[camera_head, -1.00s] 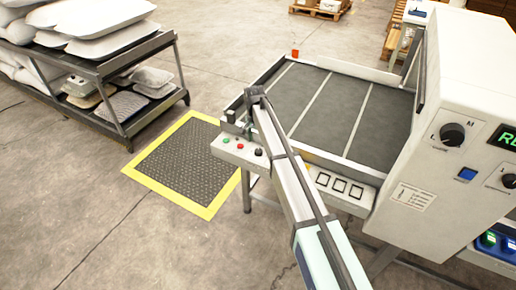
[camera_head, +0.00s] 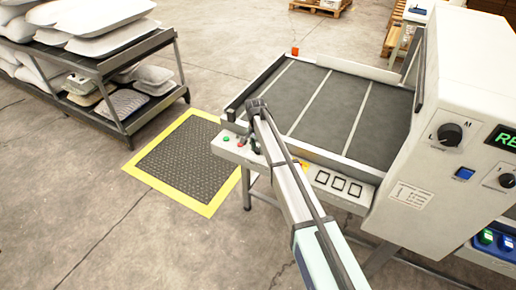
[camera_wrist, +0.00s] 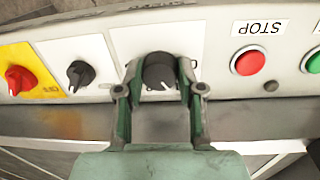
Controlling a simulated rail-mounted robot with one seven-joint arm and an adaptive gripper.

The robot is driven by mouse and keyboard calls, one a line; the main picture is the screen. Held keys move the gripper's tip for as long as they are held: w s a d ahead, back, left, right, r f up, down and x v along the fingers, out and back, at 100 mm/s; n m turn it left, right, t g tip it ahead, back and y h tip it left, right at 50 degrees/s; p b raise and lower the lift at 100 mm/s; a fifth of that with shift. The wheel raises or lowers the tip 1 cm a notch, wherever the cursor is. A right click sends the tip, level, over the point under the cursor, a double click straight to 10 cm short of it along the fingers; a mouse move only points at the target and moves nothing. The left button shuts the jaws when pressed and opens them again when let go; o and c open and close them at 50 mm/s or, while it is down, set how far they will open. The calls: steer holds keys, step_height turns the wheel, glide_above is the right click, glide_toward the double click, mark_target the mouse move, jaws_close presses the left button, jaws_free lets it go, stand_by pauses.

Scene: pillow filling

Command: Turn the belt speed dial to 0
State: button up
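A black dial (camera_wrist: 160,72) with a white pointer mark sits on a white label plate of the control panel in the wrist view. Its lettering is too small and partly covered to read. My gripper (camera_wrist: 160,88) has its two green fingers apart, one on each side of this dial, with slight gaps showing between fingers and dial. The dial's lower edge lies close to the gripper's opening. In the head view my arm covers the dial and my gripper; the panel (camera_head: 232,151) shows along the conveyor's front edge.
A smaller black knob (camera_wrist: 80,75) and a red knob on yellow (camera_wrist: 20,80) lie left of the dial. A red STOP button (camera_wrist: 248,62) and a green button (camera_wrist: 314,62) lie right. The conveyor (camera_head: 330,105) and a tall machine housing (camera_head: 455,110) stand beyond and right.

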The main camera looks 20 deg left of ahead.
mark_target(257, 150)
steer(key=shift+n, duration=0.3)
steer(key=n+b, duration=0.1)
steer(key=n, duration=0.4)
steer(key=shift+f+b, duration=0.1)
steer(key=shift+b, duration=0.3)
steer(key=n+b, duration=0.1)
steer(key=n, duration=0.5)
steer(key=shift+s+d+t, duration=0.1)
steer(key=shift+t, duration=0.2)
steer(key=shift+n, duration=0.3)
steer(key=o, duration=1.1)
steer(key=shift+o, duration=0.2)
step_height(257, 150, up, 12)
steer(key=shift+s+a, duration=0.25)
